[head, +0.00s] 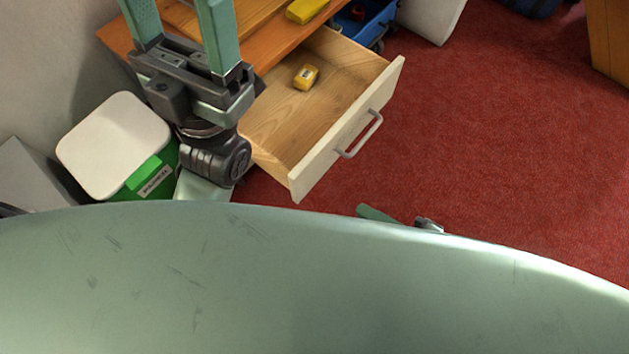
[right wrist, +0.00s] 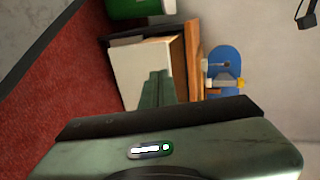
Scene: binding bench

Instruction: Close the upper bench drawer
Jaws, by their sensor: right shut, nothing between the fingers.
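The upper bench drawer (head: 290,168) is pulled well out from the wooden bench (head: 262,58) in the head view. Its pale front has a grey bar handle (head: 361,135). A yellow object (head: 306,77) lies inside. My left gripper stands over the drawer's left side, fingers apart, tips cut off by the top edge. My right gripper (head: 378,214) shows only partly, beyond my body's edge and apart from the drawer front. In the right wrist view my right fingers (right wrist: 156,88) are together and empty, before a pale panel (right wrist: 128,75); I cannot tell which panel.
A white-lidded green bin (head: 115,145) stands left of the drawer. Another yellow object (head: 305,10) lies on the bench top. A blue container (head: 366,22) is behind the drawer. Red carpet (head: 500,130) is clear to the right of the drawer front.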

